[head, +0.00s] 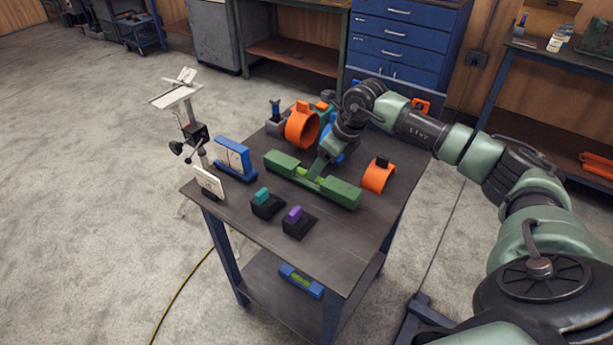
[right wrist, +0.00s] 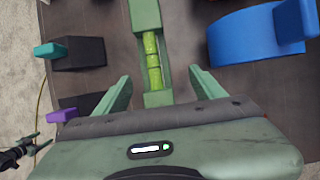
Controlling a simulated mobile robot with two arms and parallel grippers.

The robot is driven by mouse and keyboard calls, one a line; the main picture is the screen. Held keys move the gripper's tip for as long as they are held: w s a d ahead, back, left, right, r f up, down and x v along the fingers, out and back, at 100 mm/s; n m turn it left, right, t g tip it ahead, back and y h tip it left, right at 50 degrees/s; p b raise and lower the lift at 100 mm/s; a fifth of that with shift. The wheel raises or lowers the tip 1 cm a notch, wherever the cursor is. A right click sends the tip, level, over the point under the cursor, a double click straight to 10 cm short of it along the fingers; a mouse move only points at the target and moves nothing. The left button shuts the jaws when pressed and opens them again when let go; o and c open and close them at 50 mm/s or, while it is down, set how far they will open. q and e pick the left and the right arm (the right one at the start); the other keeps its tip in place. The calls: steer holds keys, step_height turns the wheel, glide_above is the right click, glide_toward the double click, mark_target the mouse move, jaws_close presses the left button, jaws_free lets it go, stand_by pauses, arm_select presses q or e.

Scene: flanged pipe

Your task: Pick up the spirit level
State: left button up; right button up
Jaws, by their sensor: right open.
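A green spirit level (head: 343,193) with a yellow-green vial in its narrow middle lies flat across the table top. In the right wrist view the green level (right wrist: 146,15) runs lengthwise down the picture, its vial section in line with the gap between my fingers. My right gripper (head: 318,168) is over the middle of the level; in the wrist view it (right wrist: 159,75) is open, one finger on each side. Its body hides the level's near part there, and I cannot tell whether the fingers touch it. My left gripper is not in view.
On the dark table (head: 335,240) stand orange rings (head: 302,126) and (head: 377,176), a blue block (head: 235,158), a white plate (head: 209,184), and teal-topped (head: 266,203) and purple-topped (head: 298,221) black blocks. A blue bar with a vial (head: 301,281) lies on the lower shelf.

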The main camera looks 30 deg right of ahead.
steer(key=shift+w+a+f, duration=0.15)
steer(key=shift+a+f, duration=0.05)
steer(key=shift+f, duration=0.25)
steer(key=w+f, duration=0.1)
steer(key=a+f+p, duration=0.1)
steer(key=f, duration=0.1)
steer(key=w+f, duration=0.1)
steer(key=shift+w+a+f+p, duration=0.35)
steer(key=shift+a, duration=0.05)
steer(key=shift+w+f, duration=0.1)
steer(key=shift+f, duration=0.2)
steer(key=shift+c, duration=0.3)
steer(key=shift+r, duration=0.1)
jaws_close()
